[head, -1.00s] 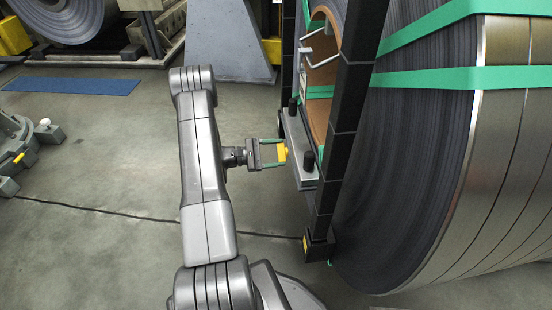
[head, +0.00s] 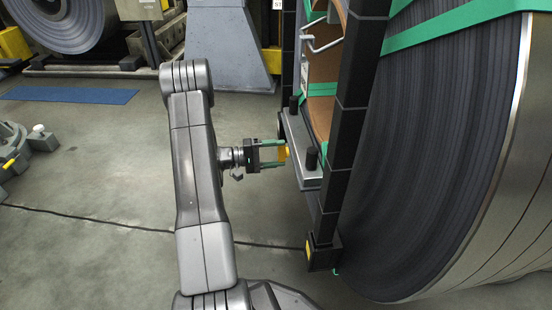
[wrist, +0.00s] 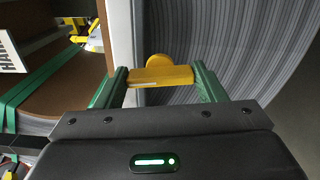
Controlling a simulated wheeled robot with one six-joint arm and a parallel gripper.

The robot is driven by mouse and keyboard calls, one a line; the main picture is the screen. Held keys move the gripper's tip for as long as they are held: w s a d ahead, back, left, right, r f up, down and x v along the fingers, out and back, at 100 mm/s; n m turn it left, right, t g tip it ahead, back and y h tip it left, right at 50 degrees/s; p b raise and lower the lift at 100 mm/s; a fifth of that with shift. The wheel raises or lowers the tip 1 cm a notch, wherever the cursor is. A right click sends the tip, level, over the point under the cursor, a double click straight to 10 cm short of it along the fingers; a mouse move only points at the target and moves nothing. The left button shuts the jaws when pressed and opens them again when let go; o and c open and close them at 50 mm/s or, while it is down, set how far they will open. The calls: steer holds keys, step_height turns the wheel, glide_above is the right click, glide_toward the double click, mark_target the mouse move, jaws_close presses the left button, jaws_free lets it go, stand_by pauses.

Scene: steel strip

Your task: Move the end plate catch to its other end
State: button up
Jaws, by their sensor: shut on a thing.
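The end plate catch is a yellow bar with a round knob behind it, and in the wrist view the catch (wrist: 162,76) spans between the two green fingers. My gripper (head: 284,154) is shut on it, one finger at each end. The catch shows in the head view as a small yellow piece (head: 285,152) beside the grey end plate (head: 303,165). The plate lies between black uprights in front of the coil's bore. Whether the catch touches the plate is hard to tell.
A large steel coil (head: 440,150) with green straps fills the right side. A black post (head: 350,110) stands close to the right of my gripper. Two black knobs stick up from the plate. A blue mat (head: 70,94) and open floor lie to the left.

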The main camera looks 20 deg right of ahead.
steer(key=shift+f+m, duration=0.1)
steer(key=shift+m, duration=0.5)
steer(key=o, duration=1)
steer(key=p+v, duration=0.3)
steer(key=v, duration=1.1)
steer(key=shift+s, duration=0.1)
steer(key=shift+d, duration=0.15)
steer(key=b+x, duration=0.3)
steer(key=x, duration=1)
steer(key=shift+d, duration=0.35)
